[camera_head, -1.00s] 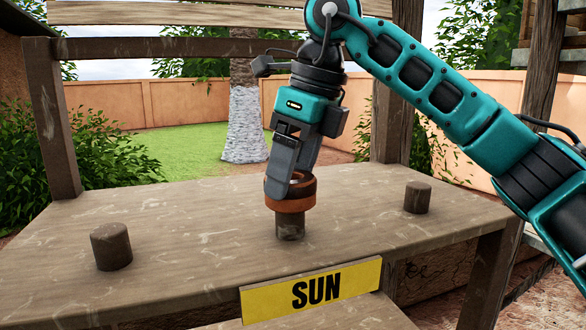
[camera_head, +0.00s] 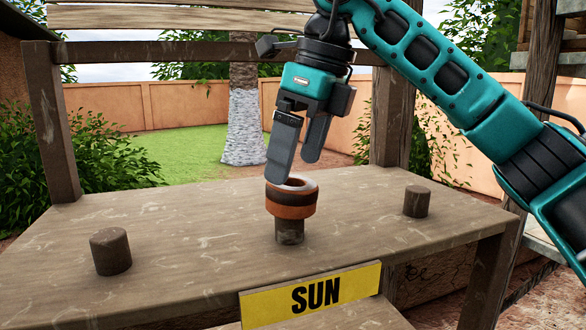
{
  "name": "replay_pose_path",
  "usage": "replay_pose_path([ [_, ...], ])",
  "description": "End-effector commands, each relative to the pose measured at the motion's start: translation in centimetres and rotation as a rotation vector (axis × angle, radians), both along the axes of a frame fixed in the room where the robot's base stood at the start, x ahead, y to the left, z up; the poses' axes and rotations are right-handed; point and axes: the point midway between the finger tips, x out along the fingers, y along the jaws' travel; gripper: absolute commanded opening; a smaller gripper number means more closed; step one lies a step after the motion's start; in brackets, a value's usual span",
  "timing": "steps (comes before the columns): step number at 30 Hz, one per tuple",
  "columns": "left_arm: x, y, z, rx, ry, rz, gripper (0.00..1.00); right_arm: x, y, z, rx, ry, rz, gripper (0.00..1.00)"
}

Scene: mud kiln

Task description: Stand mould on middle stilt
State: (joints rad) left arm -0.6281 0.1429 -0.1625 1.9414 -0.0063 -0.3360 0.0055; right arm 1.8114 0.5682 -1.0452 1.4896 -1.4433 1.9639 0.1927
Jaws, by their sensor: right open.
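The mould (camera_head: 291,198) is a round, reddish-brown ring with a dark band and a pale rim around a hole in its top. It sits upright on the middle stilt (camera_head: 289,232), a short brown post whose top is hidden under it. My right gripper (camera_head: 294,172) is open and empty, just above and behind the mould's top. Its left finger comes down close to the rim; I cannot tell whether it touches. My left gripper is not in view.
The left stilt (camera_head: 110,251) and the right stilt (camera_head: 417,201) stand bare on the wooden table (camera_head: 190,234). A yellow SUN sign (camera_head: 310,294) is on the table's front edge. Wooden posts rise at the table's back corners. The tabletop between the stilts is clear.

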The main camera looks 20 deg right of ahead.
Motion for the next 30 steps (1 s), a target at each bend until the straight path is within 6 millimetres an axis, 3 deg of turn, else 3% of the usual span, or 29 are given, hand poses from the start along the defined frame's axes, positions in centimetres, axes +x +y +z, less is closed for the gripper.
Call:
replay_pose_path([
  [1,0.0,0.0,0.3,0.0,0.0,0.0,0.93,-0.2,-0.2,1.5,0.003,-0.004,0.0,0.99],
  [6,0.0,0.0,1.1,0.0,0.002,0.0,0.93,-0.9,-1.0,5.2,0.0,-0.003,-0.002,0.99],
  [12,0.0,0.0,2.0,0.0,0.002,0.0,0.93,-1.4,-1.5,7.8,-0.001,-0.001,0.001,0.99],
  [30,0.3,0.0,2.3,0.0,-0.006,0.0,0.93,-1.6,-1.7,8.5,0.0,0.001,0.002,0.99],
])
